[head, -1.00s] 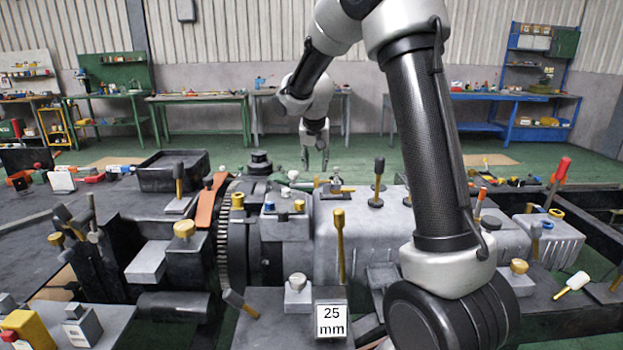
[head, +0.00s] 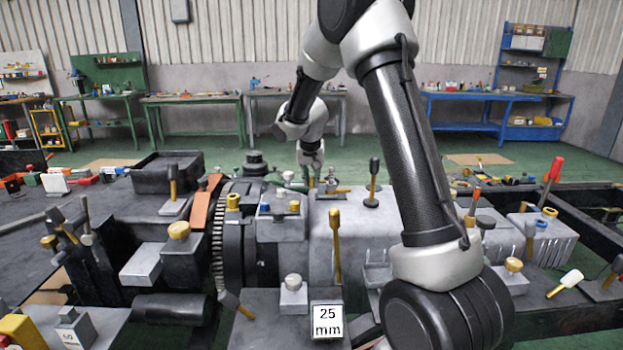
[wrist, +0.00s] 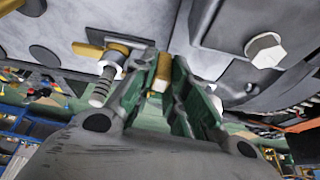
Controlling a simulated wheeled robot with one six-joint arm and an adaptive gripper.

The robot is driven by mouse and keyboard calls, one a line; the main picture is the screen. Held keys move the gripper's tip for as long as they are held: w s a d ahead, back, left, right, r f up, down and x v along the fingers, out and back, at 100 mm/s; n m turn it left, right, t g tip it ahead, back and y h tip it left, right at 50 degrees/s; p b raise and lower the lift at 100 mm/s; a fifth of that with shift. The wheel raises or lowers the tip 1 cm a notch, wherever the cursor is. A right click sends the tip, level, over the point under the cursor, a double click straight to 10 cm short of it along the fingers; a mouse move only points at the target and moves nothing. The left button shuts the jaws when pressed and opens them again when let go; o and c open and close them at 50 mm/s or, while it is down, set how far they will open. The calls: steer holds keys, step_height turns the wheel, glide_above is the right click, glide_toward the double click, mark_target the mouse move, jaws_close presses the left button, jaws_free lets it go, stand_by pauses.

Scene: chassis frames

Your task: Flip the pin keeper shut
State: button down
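The pin keeper seems to be the small brass and steel fitting (head: 333,188) on top of the grey machine housing in the head view. In the wrist view I see a brass handle piece (wrist: 98,49) on a dark plate, with a ridged steel pin (wrist: 103,86) beside it. My gripper (wrist: 167,72) has its green fingers apart. A short brass tab (wrist: 161,72) shows between the fingertips; I cannot tell whether they touch it. In the head view my gripper (head: 312,180) is low beside the fitting, its tips partly hard to make out.
A black knob post (head: 372,182) stands to the right of the fitting. A large hex bolt (wrist: 265,49) is to the right in the wrist view. A geared wheel (head: 219,235) and an open black tray (head: 168,170) lie to the left. A brass-topped lever (head: 336,245) stands in front.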

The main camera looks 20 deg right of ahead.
steer(key=shift+s+d+n+y, duration=0.1)
steer(key=shift+d+n+y, duration=0.2)
steer(key=shift+n, duration=0.3)
steer(key=c, duration=1.4)
jaws_free()
steer(key=shift+r, duration=0.15)
steer(key=v, duration=1.2)
steer(key=shift+s+a, duration=0.1)
